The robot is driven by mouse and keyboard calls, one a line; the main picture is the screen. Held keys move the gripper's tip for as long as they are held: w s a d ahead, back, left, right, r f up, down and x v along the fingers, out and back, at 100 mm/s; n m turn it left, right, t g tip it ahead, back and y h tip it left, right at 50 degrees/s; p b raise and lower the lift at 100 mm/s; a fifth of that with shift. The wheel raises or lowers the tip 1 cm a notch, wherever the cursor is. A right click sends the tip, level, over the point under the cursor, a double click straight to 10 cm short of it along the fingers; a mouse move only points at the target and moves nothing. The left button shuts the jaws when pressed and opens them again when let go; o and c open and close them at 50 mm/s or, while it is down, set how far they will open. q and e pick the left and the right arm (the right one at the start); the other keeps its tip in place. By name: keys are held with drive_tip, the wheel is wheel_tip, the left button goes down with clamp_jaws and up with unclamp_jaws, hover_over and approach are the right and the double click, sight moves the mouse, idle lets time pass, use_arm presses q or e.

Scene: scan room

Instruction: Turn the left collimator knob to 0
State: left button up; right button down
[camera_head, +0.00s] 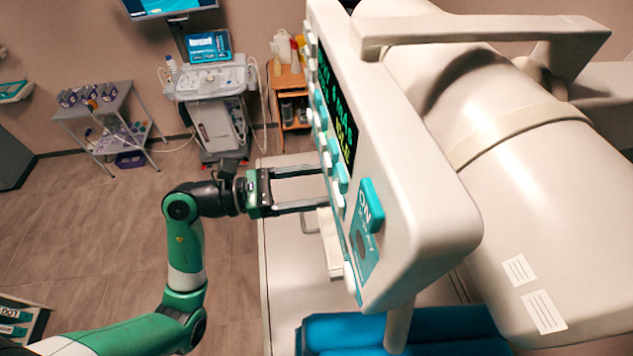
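The control panel (362,255) of the white scanner head faces left, seen at a steep angle, with a dark display (338,105) showing green and yellow characters. White and teal knobs or buttons (342,178) line its face; which one is the left collimator knob, and its setting, I cannot tell. My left gripper (326,189) reaches in from the left, its two fingers well apart, one above the other in the picture. Its fingertips are close to the panel's lower controls; contact is unclear. No object shows between the fingers. My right gripper is not in view.
The scanner's large white tube housing (545,190) fills the right side, with a handle bar (480,32) above. A pale table (285,285) and a blue cushion (345,330) lie below the panel. Carts (215,85) stand at the back wall.

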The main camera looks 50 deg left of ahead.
use_arm(q)
clamp_jaws()
idle(0.4)
drive_tip(key=shift+r, duration=0.1)
drive_tip(key=n+p, duration=0.5)
drive_tip(key=n, duration=1.4)
drive_tip(key=shift+d+p, duration=0.1)
drive_tip(key=shift+p, duration=0.25)
idle(0.4)
